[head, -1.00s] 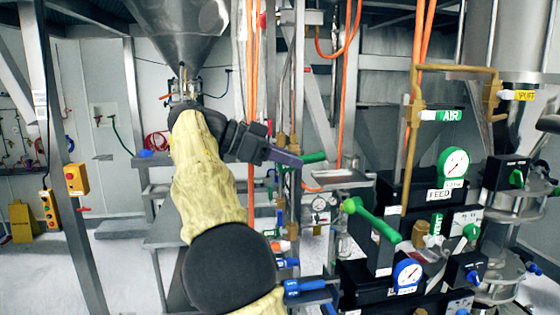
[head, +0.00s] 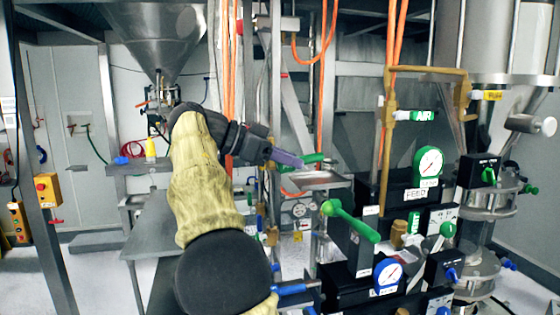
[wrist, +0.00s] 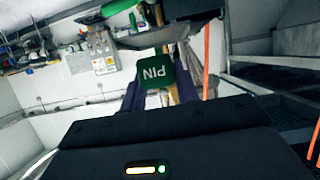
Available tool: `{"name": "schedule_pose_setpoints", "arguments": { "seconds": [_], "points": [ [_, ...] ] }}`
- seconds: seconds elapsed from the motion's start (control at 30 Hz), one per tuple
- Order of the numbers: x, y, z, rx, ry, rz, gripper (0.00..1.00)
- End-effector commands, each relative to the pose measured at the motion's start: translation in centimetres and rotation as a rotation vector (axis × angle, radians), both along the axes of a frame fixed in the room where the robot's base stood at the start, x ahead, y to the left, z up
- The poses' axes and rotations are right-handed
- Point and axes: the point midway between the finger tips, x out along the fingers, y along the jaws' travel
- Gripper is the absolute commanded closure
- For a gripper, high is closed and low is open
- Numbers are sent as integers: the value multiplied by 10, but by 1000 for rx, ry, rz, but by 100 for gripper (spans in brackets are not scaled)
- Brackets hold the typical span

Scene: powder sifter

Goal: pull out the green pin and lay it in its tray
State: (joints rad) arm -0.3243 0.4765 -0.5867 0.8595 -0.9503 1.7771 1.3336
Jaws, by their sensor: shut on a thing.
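My gripper (head: 300,162) is shut on the green pin (head: 315,158), a short green rod at its fingertips. In the wrist view a green tag (wrist: 155,75) reading "PIN" upside down shows between the fingers. The pin is clear of any socket that I can see. A shallow metal tray (head: 322,181) appears just below and behind the pin in the head view. I cannot tell how high the pin is above it, or whether it is directly over it. The fingers hide part of the pin.
A green-ended lever (head: 350,220) stands on the black panel to the right of the tray. The FEED gauge (head: 429,162) and a blue gauge (head: 388,273) are further right. Orange hoses (head: 325,90) hang behind my gripper. A steel hopper (head: 160,40) is at upper left.

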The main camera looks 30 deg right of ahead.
Motion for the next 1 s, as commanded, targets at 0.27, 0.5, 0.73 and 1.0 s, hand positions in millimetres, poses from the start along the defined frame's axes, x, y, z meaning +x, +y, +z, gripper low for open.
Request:
{"name": "schedule_pose_setpoints", "arguments": {
  "seconds": [0.27, 0.5, 0.73, 1.0],
  "points": [
    [-4, -14, 0, 0, -1, -1, 94],
    [-6, -25, 0, 0, -1, -1, 94],
    [-9, -35, 0, 1, -2, -1, 94],
    [-9, -37, 0, 0, -1, 0, 94]
  ]
}}
